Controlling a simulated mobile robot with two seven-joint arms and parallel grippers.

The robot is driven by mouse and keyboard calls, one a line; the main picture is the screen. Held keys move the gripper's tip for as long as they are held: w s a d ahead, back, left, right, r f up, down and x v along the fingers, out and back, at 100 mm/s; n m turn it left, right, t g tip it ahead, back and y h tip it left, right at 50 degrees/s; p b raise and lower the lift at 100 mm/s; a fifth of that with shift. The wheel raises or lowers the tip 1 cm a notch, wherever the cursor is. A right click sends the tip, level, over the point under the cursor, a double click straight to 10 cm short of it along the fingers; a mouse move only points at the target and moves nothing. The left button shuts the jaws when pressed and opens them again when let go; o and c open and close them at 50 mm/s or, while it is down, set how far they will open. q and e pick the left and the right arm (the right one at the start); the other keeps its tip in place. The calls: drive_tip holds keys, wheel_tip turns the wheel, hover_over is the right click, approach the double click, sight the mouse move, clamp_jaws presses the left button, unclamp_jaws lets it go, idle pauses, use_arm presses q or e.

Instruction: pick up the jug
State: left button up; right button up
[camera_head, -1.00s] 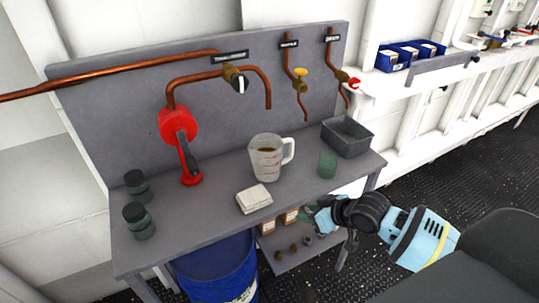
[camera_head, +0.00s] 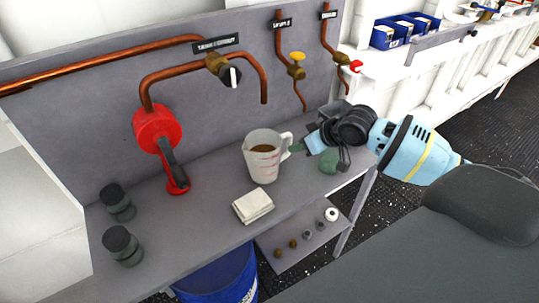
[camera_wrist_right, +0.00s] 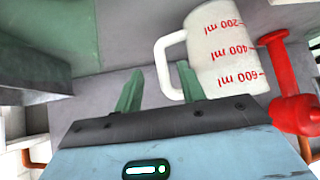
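The jug (camera_head: 263,160) is a clear measuring jug with red marks and brown liquid, upright on the grey bench. Its handle faces right, towards my right gripper (camera_head: 297,147). In the right wrist view the jug (camera_wrist_right: 226,50) appears upside down, with its white handle (camera_wrist_right: 163,66) ahead of the gripper (camera_wrist_right: 158,78). The two green fingers are apart. The handle's outer side shows in the gap between them, and one finger overlaps the handle and the jug's side in the picture. I cannot tell whether they touch. My left gripper is not in view.
A folded white cloth (camera_head: 253,206) lies in front of the jug. A green cup (camera_head: 329,162) stands under my right wrist, and a grey bin (camera_head: 333,108) is partly hidden behind it. A red fixture (camera_head: 157,130) and two dark-lidded jars (camera_head: 117,202) are left.

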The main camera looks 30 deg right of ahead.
drive_tip(key=shift+x, duration=2.9)
drive_tip(key=shift+w+a+r, duration=0.1)
drive_tip(key=shift+r, duration=0.15)
clamp_jaws()
drive_tip(key=shift+r, duration=0.1)
